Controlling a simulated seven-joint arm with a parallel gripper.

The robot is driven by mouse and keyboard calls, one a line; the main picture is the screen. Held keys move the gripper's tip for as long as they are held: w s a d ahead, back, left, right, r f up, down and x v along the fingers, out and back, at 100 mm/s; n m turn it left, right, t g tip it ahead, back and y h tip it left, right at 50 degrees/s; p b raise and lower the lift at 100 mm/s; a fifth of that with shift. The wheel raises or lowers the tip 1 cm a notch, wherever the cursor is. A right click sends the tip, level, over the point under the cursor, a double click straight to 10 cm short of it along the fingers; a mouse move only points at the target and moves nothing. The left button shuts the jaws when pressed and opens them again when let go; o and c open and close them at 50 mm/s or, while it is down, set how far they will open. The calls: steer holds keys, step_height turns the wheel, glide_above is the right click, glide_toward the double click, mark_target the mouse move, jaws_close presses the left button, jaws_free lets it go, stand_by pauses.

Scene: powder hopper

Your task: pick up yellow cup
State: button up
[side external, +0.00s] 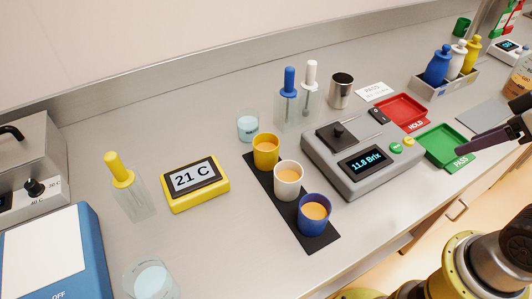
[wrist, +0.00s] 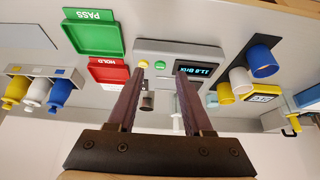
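The yellow cup (side external: 266,160), with orange contents, stands upright at the back end of a black mat (side external: 262,190) in the side external view. A white cup (side external: 288,188) and a blue cup (side external: 313,218) stand in front of it on the same mat. In the wrist view, which looks upside down, the yellow cup (wrist: 226,94) is partly hidden behind the white cup (wrist: 242,82). My gripper (side external: 464,148) is at the right edge, above the green PASS tray and well away from the cups. In the wrist view its fingers (wrist: 161,73) are apart with nothing held between them.
A grey Brix meter (side external: 352,180) stands between the cups and my gripper. A glass beaker (side external: 247,128), dropper bottles (side external: 289,100) and a metal cup (side external: 341,90) are behind. A yellow thermometer (side external: 195,184) stands left. Green (side external: 445,142) and red (side external: 404,110) trays lie right.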

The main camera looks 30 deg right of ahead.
steer(key=o, duration=0.7)
